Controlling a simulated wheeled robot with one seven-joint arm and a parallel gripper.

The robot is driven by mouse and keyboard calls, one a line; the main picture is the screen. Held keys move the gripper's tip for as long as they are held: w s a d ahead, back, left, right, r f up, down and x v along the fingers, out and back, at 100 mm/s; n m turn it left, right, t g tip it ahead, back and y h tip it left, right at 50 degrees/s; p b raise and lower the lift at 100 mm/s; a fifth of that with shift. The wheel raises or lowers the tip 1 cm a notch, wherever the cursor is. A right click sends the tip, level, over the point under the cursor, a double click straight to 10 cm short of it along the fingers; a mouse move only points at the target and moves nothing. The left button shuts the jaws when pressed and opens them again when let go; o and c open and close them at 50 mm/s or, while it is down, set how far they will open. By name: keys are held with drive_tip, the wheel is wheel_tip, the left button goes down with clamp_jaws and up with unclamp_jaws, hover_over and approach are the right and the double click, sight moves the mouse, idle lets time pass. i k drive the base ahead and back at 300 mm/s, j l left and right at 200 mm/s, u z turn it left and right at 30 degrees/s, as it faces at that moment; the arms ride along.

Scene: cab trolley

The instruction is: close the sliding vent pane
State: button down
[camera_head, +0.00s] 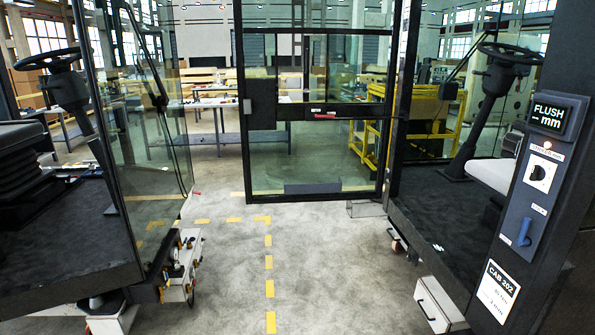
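A tall black-framed glass door (390,150) stands in the middle, between two cab bodies. Its upper window is split by thin dark upright bars, and what looks like the sliding vent pane (345,70) fills part of it. How far this pane stands open is hard to tell, because the glass is clear. A dark crossbar below the window carries a small red handle (325,116). A dark lock box (262,103) sits at the door's left edge. My gripper is not in view.
A cab with a steering wheel (48,60) and glass panel stands at left. The right cab's post carries a "FLUSH – mm" display (553,114), a knob and a blue lever (524,231). Open grey floor (330,270) with yellow dashes lies between them.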

sight(330, 62)
drive_tip(key=i, duration=2.7)
